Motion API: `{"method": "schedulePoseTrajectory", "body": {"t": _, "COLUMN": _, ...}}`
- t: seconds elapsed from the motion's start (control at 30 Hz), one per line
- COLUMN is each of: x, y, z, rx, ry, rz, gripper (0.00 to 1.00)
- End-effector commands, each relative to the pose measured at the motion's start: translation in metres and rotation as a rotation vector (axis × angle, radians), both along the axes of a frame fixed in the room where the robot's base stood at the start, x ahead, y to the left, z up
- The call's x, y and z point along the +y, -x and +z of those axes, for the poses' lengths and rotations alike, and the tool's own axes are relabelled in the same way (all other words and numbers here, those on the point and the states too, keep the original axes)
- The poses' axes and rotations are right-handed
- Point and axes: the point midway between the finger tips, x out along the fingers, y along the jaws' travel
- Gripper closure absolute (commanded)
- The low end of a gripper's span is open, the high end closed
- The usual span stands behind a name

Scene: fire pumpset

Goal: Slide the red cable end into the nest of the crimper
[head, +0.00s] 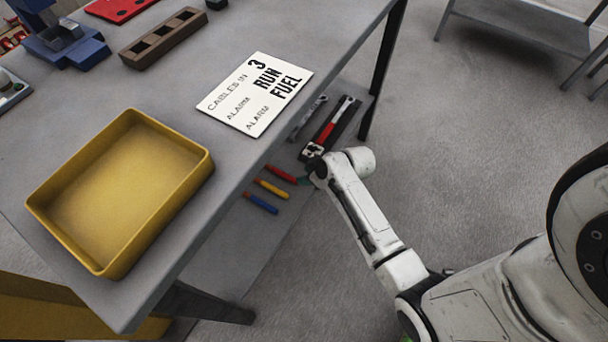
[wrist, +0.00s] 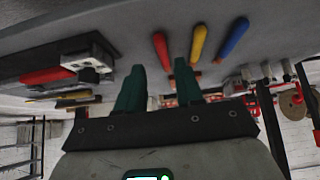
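A red cable end or rod (head: 281,175) lies on the lower shelf beside a yellow one (head: 272,189) and a blue one (head: 261,203). In the wrist view the red one (wrist: 161,48) lies ahead of the gap between my fingers, its near end close to the fingertips. My gripper (wrist: 157,78) has its two green fingers apart, with nothing visibly held. In the head view my gripper (head: 304,180) is at the shelf's edge, mostly hidden by my wrist. A blue device (head: 62,42) stands at the table's far left; I cannot tell if it is the crimper.
A red-handled tool (head: 326,132) lies in a dark holder on the shelf, near my wrist. The tabletop (head: 225,165) above carries a yellow tray (head: 205,172), a lettered card (head: 255,94) and a brown slotted block (head: 163,38).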

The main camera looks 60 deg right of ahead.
Motion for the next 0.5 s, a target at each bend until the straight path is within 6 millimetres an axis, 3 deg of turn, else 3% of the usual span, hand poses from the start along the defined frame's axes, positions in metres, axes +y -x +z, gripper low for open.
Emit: {"method": "schedulePoseTrajectory", "body": {"t": 0.5, "x": 0.001, "y": -0.015, "z": -0.025, "rx": 0.002, "ry": 0.0, "rz": 0.001, "gripper": 0.64}}
